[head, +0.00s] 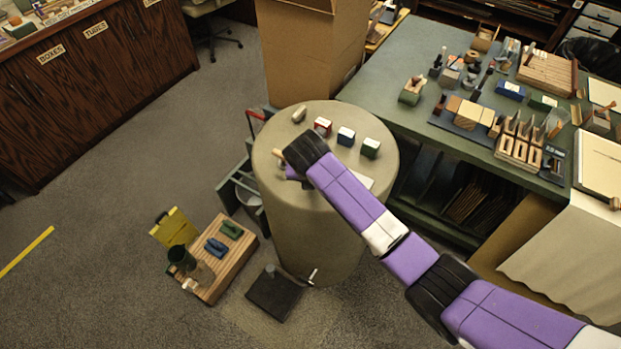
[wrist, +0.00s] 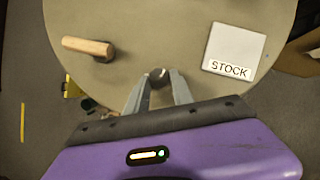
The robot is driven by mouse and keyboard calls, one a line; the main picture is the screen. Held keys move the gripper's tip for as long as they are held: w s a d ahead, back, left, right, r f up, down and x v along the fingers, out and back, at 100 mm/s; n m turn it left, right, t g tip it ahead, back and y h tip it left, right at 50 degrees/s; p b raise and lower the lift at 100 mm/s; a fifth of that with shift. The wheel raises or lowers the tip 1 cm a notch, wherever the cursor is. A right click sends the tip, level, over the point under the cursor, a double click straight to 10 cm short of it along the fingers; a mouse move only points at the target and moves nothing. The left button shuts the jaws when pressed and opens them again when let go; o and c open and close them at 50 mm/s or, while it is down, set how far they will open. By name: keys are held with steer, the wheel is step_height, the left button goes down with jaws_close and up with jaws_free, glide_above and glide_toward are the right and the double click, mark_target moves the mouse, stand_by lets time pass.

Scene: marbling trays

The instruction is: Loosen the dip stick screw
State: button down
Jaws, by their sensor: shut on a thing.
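The screw (wrist: 159,74) shows in the wrist view as a small dark round head at the near edge of the drum top (wrist: 160,30). My gripper (wrist: 158,82) is at that edge, with its two grey fingers shut on the screw from either side. In the head view the round drum (head: 315,215) stands on the floor, and my black wrist hides the screw and the fingertips.
A white STOCK card (wrist: 234,45) lies right of my fingers. A cardboard box (head: 310,50) stands behind. A cluttered green bench (head: 405,60) is at right; floor at left is mostly clear.

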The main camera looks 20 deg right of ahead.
steer(key=shift+d+n+t+y, duration=0.1)
steer(key=shift+n+t+y, duration=0.4)
steer(key=shift+n, duration=1.4)
steer(key=shift+y, duration=0.3)
steer(key=c, duration=1.1)
jaws_free()
steer(key=shift+g, duration=0.3)
steer(key=b+v, duration=0.1)
steer(key=v, duration=0.6)
steer(key=shift+s+r, duration=0.25)
steer(key=shift+r, duration=0.1)
